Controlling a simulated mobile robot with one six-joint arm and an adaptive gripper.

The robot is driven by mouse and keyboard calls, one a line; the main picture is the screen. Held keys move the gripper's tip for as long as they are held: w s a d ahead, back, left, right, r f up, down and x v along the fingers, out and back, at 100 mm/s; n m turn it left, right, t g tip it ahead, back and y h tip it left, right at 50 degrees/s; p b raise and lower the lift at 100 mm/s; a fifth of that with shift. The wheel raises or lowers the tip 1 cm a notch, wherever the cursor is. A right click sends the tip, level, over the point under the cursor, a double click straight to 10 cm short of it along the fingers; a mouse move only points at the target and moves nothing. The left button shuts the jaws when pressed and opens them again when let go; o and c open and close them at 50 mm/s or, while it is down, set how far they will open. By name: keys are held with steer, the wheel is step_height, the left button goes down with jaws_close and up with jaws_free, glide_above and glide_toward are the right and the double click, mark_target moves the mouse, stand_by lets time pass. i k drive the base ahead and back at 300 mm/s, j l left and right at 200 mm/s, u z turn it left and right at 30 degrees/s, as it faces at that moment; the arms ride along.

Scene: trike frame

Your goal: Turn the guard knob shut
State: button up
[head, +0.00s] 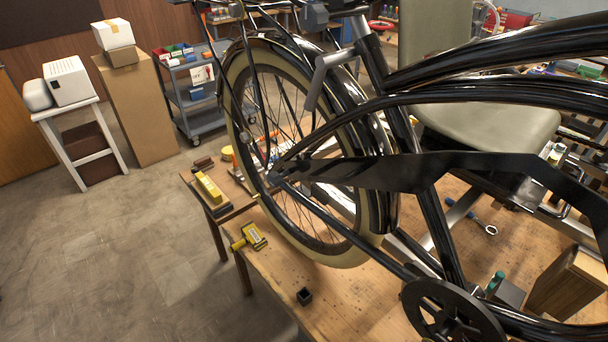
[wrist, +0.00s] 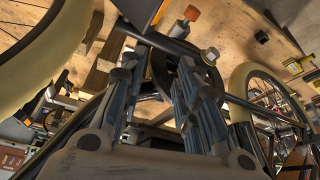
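The black chain guard (head: 370,172) runs across the trike frame in the head view, beside the cream-tyred wheel. I cannot make out a knob on it there. In the wrist view a small knob-like piece with a pale yellow face (wrist: 209,56) sits at the end of a black bar, beyond and right of my fingers. I cannot tell for sure that it is the guard knob, or how it is turned. My gripper (wrist: 160,75) shows in the wrist view with its fingers apart. A dark round part shows beyond the gap, and I see nothing held. My gripper does not show in the head view.
The cream-tyred wheel (head: 335,262) and black frame tubes (head: 440,225) crowd the space above the wooden bench (head: 350,300). A yellow tool (head: 250,237) and a small black block (head: 304,296) lie on the bench. The floor (head: 110,260) at left is clear.

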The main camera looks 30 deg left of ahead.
mark_target(275, 180)
steer(key=u, duration=1.75)
steer(key=i+j, duration=0.25)
steer(key=i, duration=0.15)
steer(key=i+j, duration=0.2)
steer(key=i, duration=0.15)
steer(key=u, duration=0.05)
